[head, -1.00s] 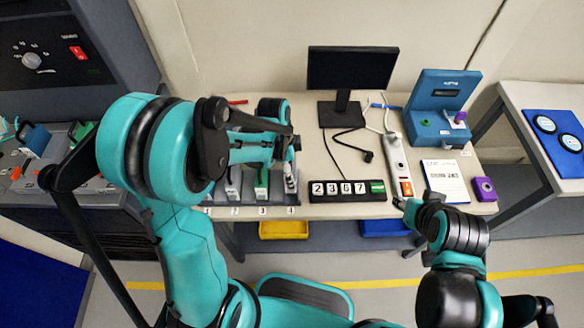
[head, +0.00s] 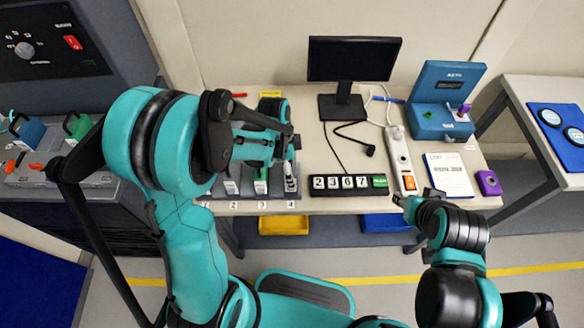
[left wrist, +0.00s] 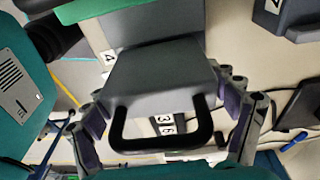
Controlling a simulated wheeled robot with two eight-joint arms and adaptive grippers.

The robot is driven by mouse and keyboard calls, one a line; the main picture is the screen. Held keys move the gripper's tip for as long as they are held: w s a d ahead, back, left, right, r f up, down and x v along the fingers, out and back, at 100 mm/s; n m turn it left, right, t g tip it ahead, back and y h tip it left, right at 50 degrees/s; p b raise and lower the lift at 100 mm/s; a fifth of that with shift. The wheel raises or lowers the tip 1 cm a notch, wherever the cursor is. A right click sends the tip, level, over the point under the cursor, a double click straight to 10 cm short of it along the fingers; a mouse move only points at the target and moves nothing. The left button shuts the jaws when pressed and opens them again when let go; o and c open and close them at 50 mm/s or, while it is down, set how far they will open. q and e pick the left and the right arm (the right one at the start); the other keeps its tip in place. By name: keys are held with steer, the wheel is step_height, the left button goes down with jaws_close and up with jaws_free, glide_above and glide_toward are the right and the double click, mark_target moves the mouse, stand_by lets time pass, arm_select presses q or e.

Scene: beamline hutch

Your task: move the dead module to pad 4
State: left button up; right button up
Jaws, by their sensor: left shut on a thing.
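My left gripper (head: 291,165) is over the module stand (head: 245,204) at its right end, by the "4" label (head: 291,204). It is shut on the black handle (left wrist: 160,143) of a grey module (left wrist: 160,75), whose body fills the middle of the left wrist view. The pad 4 label (left wrist: 109,57) shows close beside the module there; I cannot tell if the module touches the pad. A green-faced module (head: 261,183) stands at pad 3 and a grey one (head: 230,183) at pad 2. My right gripper (head: 402,201) is near the table's front edge; its jaws are unclear.
A number display (head: 347,184) sits right of the stand. A power strip (head: 402,160), a paper sheet (head: 449,176), a purple box (head: 488,183), a blue device (head: 445,98) and a monitor (head: 353,60) are on the table. A yellow bin (head: 283,225) is below.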

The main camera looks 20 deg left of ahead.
arm_select(q)
steer(key=shift+f+b, duration=0.5)
stand_by(0.5)
steer(key=o, duration=1.7)
steer(key=r, duration=0.4)
steer(key=a+r, duration=0.1)
steer(key=r, duration=0.3)
steer(key=a+r, duration=0.1)
steer(key=r, duration=0.3)
steer(key=shift+a, duration=0.1)
steer(key=s+r+n+t, duration=0.1)
steer(key=s+n+t, duration=0.1)
steer(key=n, duration=0.3)
steer(key=s+a+r+n+t+y, duration=0.1)
steer(key=s+n+t, duration=0.1)
steer(key=s+n, duration=0.3)
steer(key=s+a+r+n+t+y, duration=0.1)
steer(key=s+n+t, duration=0.2)
steer(key=n, duration=0.1)
steer(key=shift+s+a+r+n, duration=0.15)
steer(key=shift+a+r+n, duration=0.15)
steer(key=shift+n, duration=0.1)
